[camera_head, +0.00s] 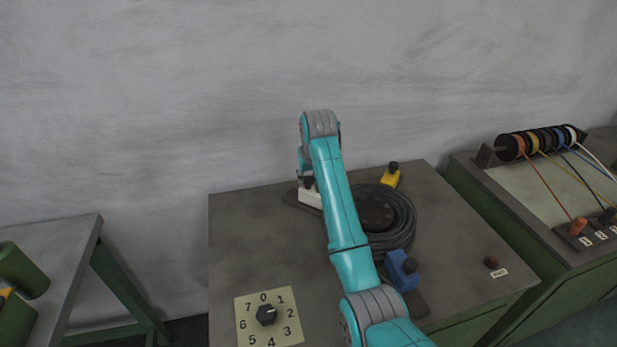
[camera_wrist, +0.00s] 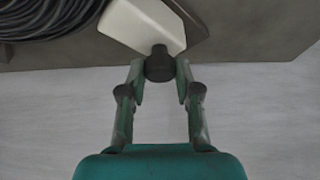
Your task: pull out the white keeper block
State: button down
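The white keeper block (camera_head: 310,198) stands at the back left of the coil on the middle bench, partly behind my arm. In the wrist view the white block (camera_wrist: 140,24) shows at the top, on a dark plate, with a dark round knob (camera_wrist: 160,65) on it. My gripper (camera_wrist: 160,72) has its fingers on either side of this knob, drawn in, and they appear to touch it. The fingertips are hidden behind my arm in the head view.
A black wire coil (camera_head: 402,226) lies right of the block. A yellow block (camera_head: 390,179) and a blue block (camera_head: 402,270) stand around it. A numbered dial (camera_head: 266,315) and a red button (camera_head: 491,262) are on the bench. Bare wall rises behind.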

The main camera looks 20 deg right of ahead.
jog(key=shift+w+a+r, duration=0.1)
jog(key=shift+w+a, duration=1.8)
jog(key=c, duration=0.8)
grip_release()
jog(key=shift+w+a, duration=0.1)
jog(key=v, duration=1.2)
